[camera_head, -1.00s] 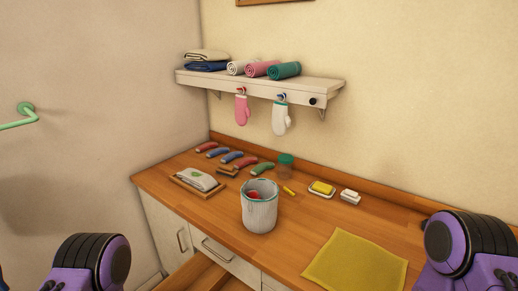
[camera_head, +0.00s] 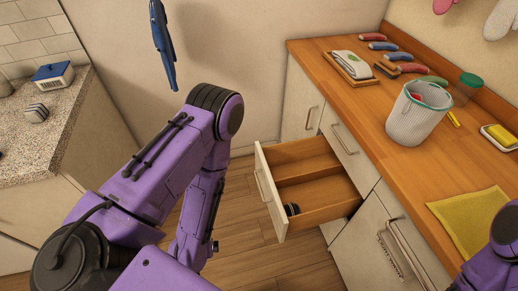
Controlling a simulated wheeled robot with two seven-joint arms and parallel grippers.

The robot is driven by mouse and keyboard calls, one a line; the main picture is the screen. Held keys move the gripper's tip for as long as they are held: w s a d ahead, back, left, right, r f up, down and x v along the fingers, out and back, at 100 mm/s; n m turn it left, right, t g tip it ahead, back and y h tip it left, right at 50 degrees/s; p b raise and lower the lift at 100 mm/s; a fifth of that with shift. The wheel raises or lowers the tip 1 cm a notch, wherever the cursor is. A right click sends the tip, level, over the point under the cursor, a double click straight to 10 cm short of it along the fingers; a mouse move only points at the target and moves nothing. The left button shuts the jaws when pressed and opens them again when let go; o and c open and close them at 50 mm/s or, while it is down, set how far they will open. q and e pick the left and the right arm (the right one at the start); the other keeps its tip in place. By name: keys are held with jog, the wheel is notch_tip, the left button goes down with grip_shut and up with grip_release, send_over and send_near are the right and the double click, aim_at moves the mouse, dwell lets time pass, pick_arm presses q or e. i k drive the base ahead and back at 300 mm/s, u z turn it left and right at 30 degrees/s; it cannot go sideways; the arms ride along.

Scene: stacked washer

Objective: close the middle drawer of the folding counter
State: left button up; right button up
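The wooden counter (camera_head: 375,110) stands at the right, with white fronts below its top. One drawer (camera_head: 268,195) below the upper front is pulled out to the left, and its divided wooden inside shows. A small dark striped item (camera_head: 292,209) lies in it near the front. The fronts around this drawer look shut. My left arm bends at the elbow left of the drawer and its forearm points down, with its gripper out of sight. Only a purple part of my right arm shows at the lower right corner; its gripper is out of view.
A white ribbed bin (camera_head: 418,115), a yellow cloth (camera_head: 470,222), brushes and a tray (camera_head: 350,70) are on the countertop. A stone-topped counter (camera_head: 50,125) stands at the left. Wooden floor (camera_head: 250,255) lies clear in front of the drawer.

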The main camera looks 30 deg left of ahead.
aim_at(310, 180)
jog(key=u, duration=0.2)
jog(key=k, duration=1.25)
jog(key=u, duration=0.25)
jog(key=i, duration=0.6)
jog(key=u, duration=0.8)
jog(key=i, duration=0.85)
jog(key=z, duration=0.65)
jog(key=i, duration=0.45)
jog(key=z, duration=0.35)
